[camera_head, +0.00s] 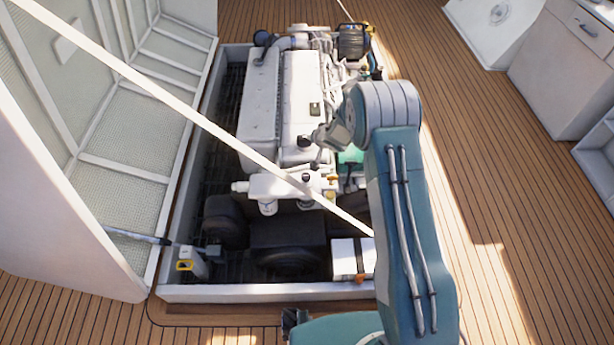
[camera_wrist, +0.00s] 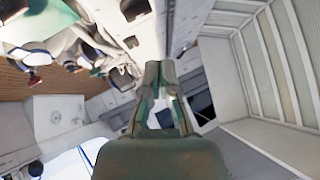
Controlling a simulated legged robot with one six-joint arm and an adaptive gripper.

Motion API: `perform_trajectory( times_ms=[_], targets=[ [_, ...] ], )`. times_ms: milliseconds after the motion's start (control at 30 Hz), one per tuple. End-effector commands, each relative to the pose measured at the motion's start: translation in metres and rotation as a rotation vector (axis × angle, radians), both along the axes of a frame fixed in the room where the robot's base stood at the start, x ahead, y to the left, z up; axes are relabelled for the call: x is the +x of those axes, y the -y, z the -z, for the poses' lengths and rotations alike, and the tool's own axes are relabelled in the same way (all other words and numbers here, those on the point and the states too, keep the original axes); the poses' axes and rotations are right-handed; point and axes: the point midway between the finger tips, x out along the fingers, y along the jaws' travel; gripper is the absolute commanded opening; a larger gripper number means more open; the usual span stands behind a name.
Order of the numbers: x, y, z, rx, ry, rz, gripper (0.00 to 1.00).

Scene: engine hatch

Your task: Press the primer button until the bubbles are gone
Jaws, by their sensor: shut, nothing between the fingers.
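The white engine (camera_head: 282,100) sits in the open floor hatch in the head view. A white bracket (camera_head: 270,186) with round fittings is at its near end, with a small black cap (camera_head: 306,177) above it. Another black cap (camera_head: 304,141) is on the engine near the arm's end. I cannot tell which part is the primer button, and no bubbles can be made out. My gripper (camera_wrist: 160,68) is shut and empty in the wrist view, its tips close to a pale engine surface. A dark round knob (camera_wrist: 131,42) shows left of the tips. Contact cannot be judged.
The raised hatch lid (camera_head: 125,150) stands on the left. A pale diagonal strut (camera_head: 200,120) crosses above the engine. The hatch frame (camera_head: 255,292) edges the opening. White cabinets (camera_head: 562,60) stand at the right, with open wooden deck (camera_head: 480,130) between.

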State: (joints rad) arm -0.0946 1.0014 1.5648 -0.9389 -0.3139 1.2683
Motion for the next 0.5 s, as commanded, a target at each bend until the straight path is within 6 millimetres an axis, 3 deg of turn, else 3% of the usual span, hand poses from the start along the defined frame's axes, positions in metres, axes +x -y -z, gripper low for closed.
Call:
perform_trajectory(
  times_ms=[33, 200, 333, 500],
  targets=[
    [-0.002, -0.006, 0.020, 0.022, -0.016, -0.013, 0.00],
    [-0.009, -0.021, 0.060, 0.085, -0.049, -0.042, 0.00],
    [-0.012, -0.026, 0.072, 0.109, -0.060, -0.051, 0.00],
    [-0.013, -0.026, 0.073, 0.112, -0.063, -0.052, 0.00]
  ],
)
